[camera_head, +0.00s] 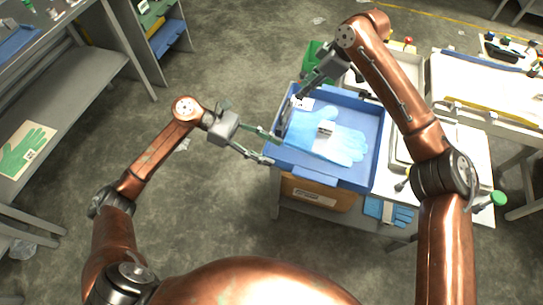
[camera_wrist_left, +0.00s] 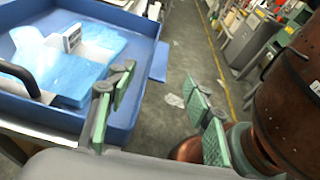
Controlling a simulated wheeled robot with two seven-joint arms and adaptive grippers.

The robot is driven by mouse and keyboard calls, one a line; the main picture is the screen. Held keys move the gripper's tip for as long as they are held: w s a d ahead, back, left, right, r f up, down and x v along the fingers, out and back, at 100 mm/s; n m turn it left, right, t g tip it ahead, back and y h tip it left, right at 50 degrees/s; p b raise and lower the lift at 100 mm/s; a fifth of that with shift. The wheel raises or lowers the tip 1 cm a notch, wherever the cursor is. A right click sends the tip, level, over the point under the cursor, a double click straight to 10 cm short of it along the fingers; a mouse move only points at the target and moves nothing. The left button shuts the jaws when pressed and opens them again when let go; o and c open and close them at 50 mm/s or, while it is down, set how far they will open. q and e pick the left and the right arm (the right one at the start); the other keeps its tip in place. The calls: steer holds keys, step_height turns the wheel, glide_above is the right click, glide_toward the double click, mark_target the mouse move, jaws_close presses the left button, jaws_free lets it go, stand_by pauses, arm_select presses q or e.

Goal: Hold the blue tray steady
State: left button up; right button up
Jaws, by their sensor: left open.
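The blue tray (camera_head: 350,182) sits on the table at the centre right of the head view; it also fills the left of the left wrist view (camera_wrist_left: 140,72). In it lie light-blue gloves (camera_head: 345,146) with a small white label block (camera_head: 325,130). My left gripper (camera_head: 271,149) is open at the tray's left side, near its front corner. In the left wrist view (camera_wrist_left: 160,112), one finger overlaps the tray wall and the other is outside it; contact is unclear. My right gripper (camera_head: 304,92) is over the tray's back left corner; its jaw state is unclear.
A green bin (camera_head: 313,54) stands behind the tray. A cardboard box (camera_head: 318,194) and darker blue gloves (camera_head: 388,212) are below its front edge. White trays (camera_head: 478,85) stand at the right. Grey shelves (camera_head: 62,105) are at the left, with open floor between.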

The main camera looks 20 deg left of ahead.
arm_select(q)
steer(key=m+y, duration=0.1)
glide_toward(294, 169)
steer(key=f+x, duration=0.1)
steer(key=x, duration=0.9)
steer(key=shift+r, duration=0.2)
jaws_close()
